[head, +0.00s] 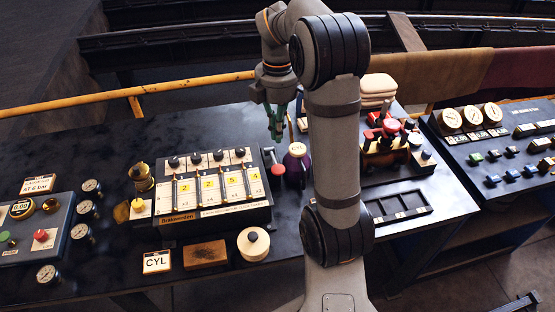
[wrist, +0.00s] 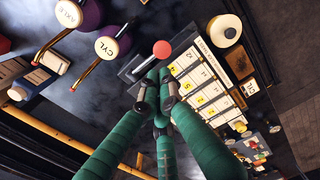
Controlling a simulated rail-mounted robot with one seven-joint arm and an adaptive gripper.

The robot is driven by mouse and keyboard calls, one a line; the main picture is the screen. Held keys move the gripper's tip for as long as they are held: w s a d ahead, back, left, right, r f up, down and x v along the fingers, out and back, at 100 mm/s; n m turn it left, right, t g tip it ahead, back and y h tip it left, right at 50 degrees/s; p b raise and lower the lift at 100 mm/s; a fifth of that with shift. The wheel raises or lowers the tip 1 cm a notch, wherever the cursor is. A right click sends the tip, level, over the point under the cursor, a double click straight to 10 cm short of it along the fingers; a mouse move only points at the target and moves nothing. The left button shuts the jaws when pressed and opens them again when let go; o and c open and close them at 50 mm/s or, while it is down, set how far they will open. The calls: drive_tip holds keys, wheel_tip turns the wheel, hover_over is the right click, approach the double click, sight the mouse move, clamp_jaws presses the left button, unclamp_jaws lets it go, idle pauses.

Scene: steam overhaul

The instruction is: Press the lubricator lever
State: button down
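The lever with a red ball knob (head: 277,169) sits at the right end of the lubricator box (head: 218,215), which has several yellow number windows and black knobs. In the wrist view the red knob (wrist: 162,49) shows just beyond my fingertips, on a short metal rod over a dark slotted plate. My gripper (head: 277,137) points down above and behind the lever. In the wrist view its green fingers (wrist: 160,88) come together at their dark tips, with nothing visible between them. The tips overlap the rod and plate in the picture; contact cannot be told.
The purple CYL oil can (head: 297,160) stands close right of the lever; the wrist view shows another labelled AXLE (wrist: 72,14). A round cream-coloured tin (head: 253,243), a brown block (head: 205,254) and a CYL card (head: 156,262) lie in front. Red-handled levers (head: 385,135) stand farther right.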

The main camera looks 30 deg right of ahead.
sight(279, 173)
wheel_tip(279, 173, down, 10)
drive_tip(key=shift+f, duration=0.15)
idle(0.4)
drive_tip(key=f+b, duration=0.1)
drive_tip(key=s+f+b, duration=0.1)
drive_tip(key=f+b, duration=0.1)
drive_tip(key=s+f+b, duration=0.1)
drive_tip(key=f, duration=0.1)
drive_tip(key=shift+a+b, duration=0.3)
drive_tip(key=shift+b, duration=0.05)
drive_tip(key=shift+s+r, duration=0.15)
drive_tip(key=shift+r, duration=0.05)
drive_tip(key=s+a+r+p, duration=0.1)
drive_tip(key=s+r+p, duration=0.2)
drive_tip(key=r, duration=1)
drive_tip(key=shift+s+a+r, duration=0.15)
drive_tip(key=shift+s+a, duration=0.05)
drive_tip(key=shift+s, duration=0.55)
